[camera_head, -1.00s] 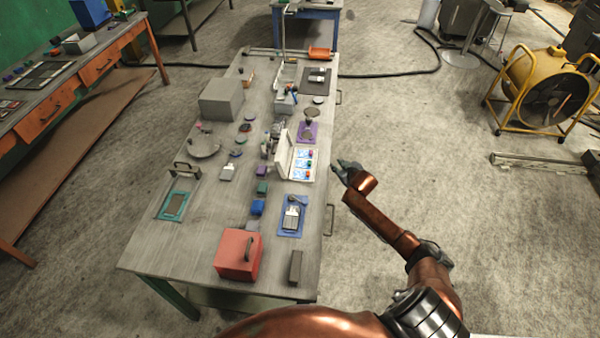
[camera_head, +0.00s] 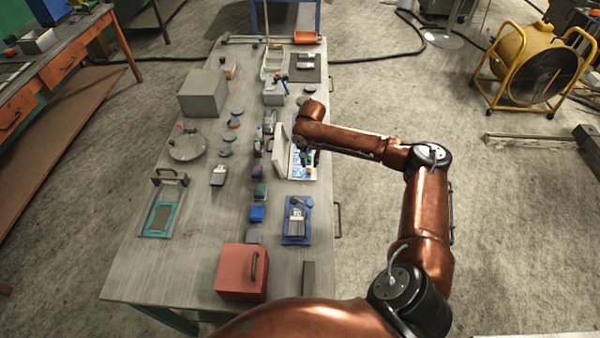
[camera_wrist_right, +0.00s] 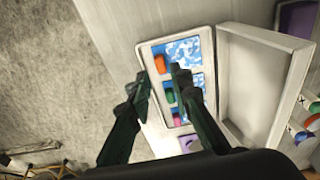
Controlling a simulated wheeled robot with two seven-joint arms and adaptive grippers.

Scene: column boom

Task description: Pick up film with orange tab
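The film with orange tab (camera_wrist_right: 183,50) lies in an open white case, a blue-and-white patterned sheet at the case's far end in the right wrist view. Its orange tab (camera_wrist_right: 160,64) sticks out at the left edge, and it also shows in the head view (camera_head: 309,171). Films with a green tab (camera_wrist_right: 171,96) and a purple tab (camera_wrist_right: 177,119) lie beside it. My right gripper (camera_wrist_right: 161,73) is open and empty, its dark fingers either side of the orange tab in the picture. I cannot tell the height gap. My left gripper is out of view.
The case's raised lid (camera_wrist_right: 258,80) stands beside the films. In the head view, a blue mat (camera_head: 296,240) with a device lies nearer me, beside a red box (camera_head: 240,275). A grey box (camera_head: 203,94) stands at the back left.

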